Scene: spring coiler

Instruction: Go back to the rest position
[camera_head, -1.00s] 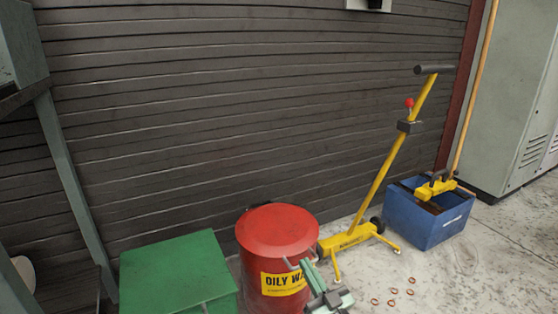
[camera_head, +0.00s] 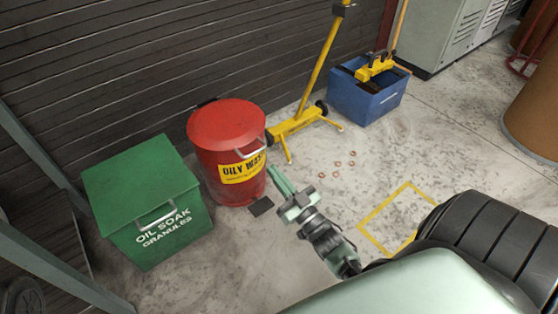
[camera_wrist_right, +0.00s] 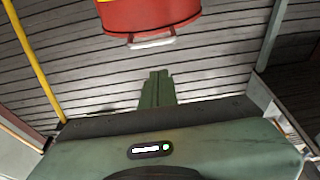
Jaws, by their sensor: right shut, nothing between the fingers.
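My right gripper (camera_head: 278,178) is in the head view in front of the red oily waste can (camera_head: 226,135). Its green fingers are together, with nothing between them, and point up and left toward the can. In the right wrist view the shut fingers (camera_wrist_right: 156,88) point toward the wall, and the red can (camera_wrist_right: 150,15) with its handle shows beyond them, apart from the fingertips. My left gripper is in neither view.
A green oil soak granules bin (camera_head: 145,190) stands left of the can. A yellow wheeled stand (camera_head: 310,110) and a blue box (camera_head: 368,95) are at the back. Small copper-coloured rings (camera_head: 337,163) lie on the floor near a yellow floor marking (camera_head: 375,232). A brown drum (camera_head: 535,120) stands at right.

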